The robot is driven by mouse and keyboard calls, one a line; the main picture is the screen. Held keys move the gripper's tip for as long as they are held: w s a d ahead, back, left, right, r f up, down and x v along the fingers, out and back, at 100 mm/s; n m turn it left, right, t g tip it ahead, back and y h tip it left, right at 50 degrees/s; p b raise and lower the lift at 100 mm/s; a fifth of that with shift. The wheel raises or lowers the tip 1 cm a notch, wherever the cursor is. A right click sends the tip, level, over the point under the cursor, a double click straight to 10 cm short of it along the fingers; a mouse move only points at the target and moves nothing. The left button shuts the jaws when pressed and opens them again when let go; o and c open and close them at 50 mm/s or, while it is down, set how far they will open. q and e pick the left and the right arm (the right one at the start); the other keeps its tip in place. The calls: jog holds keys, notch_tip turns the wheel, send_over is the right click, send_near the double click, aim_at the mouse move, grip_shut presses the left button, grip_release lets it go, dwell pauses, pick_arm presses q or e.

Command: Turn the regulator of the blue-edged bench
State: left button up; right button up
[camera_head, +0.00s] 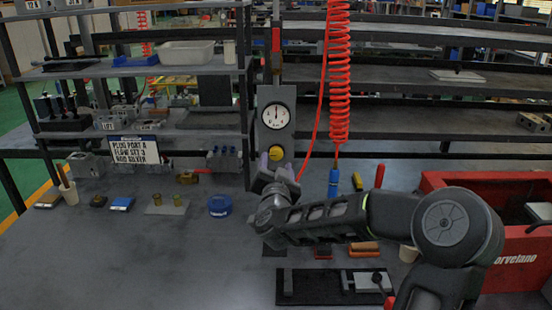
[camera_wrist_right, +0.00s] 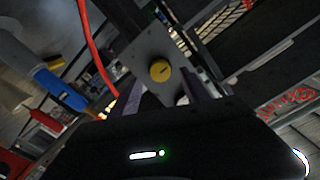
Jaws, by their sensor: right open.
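The regulator is a grey upright panel (camera_head: 259,108) with a round white gauge (camera_head: 276,116) and a yellow knob (camera_head: 277,152) below it. The knob also shows in the right wrist view (camera_wrist_right: 160,71), with a dark mark on its face. My right gripper (camera_head: 276,166) is open just in front of and below the knob. In the wrist view the knob appears between and beyond the two fingers (camera_wrist_right: 165,92), which look apart from it. No blue edge on the grey bench (camera_head: 90,260) is clear to me. My left gripper is out of view.
A red coiled hose (camera_head: 339,80) hangs right of the panel, with a blue fitting (camera_head: 333,182) below. A shelf rack (camera_head: 140,68) stands left. Small parts and a blue round piece (camera_head: 220,205) lie on the bench. A red box (camera_head: 520,245) is at right.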

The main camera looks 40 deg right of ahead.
aim_at(276, 156)
jog(key=shift+x, duration=2.2)
grip_shut()
